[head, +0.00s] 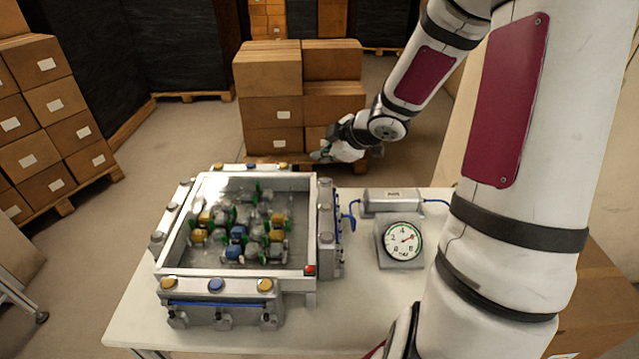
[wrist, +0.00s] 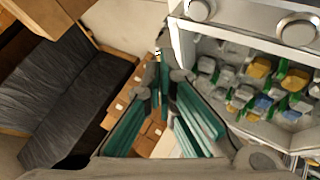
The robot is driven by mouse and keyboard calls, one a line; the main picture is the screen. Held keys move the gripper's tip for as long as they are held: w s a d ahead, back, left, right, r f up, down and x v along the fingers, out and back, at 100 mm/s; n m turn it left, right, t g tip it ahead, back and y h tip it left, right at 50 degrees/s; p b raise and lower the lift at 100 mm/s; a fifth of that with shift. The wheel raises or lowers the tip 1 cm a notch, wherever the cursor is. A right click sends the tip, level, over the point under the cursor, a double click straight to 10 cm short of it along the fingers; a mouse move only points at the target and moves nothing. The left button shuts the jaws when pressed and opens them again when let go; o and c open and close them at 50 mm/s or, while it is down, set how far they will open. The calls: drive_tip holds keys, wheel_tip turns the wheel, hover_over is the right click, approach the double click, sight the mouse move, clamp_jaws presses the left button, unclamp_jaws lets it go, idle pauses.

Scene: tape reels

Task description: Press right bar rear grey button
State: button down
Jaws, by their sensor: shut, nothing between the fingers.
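The right bar (head: 327,215) is a grey block along the right side of the tray in the head view. Its rear grey button (head: 325,183) is a small round cap at the far end, and another grey button (head: 327,238) sits nearer the front. My gripper (head: 318,155) is shut and empty, above and behind the rear end of this bar, apart from the button. The wrist view shows its teal finger pads; a round grey part at lower right there is partly hidden, and I cannot tell which button it is.
The tray (head: 172,243) holds several coloured reels. Yellow and blue buttons line its front bar (head: 222,310), and a red button (head: 310,269) sits on its front right corner. A gauge (head: 402,240) stands to the right on the white table (head: 360,318). Cartons (head: 268,100) are stacked behind.

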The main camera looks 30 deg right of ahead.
sight(323, 182)
drive_tip(key=shift+f+b, duration=1.5)
drive_tip(key=shift+f, duration=0.6)
drive_tip(key=shift+f, duration=0.1)
drive_tip(key=shift+f, duration=0.3)
drive_tip(key=shift+f+b, duration=0.4)
drive_tip(key=shift+f, duration=0.05)
idle(0.4)
drive_tip(key=shift+r, duration=0.2)
drive_tip(key=shift+r+p, duration=0.7)
drive_tip(key=shift+p, duration=0.3)
wheel_tip(323, 182, up, 5)
drive_tip(key=p, duration=0.5)
drive_tip(key=shift+s, duration=0.1)
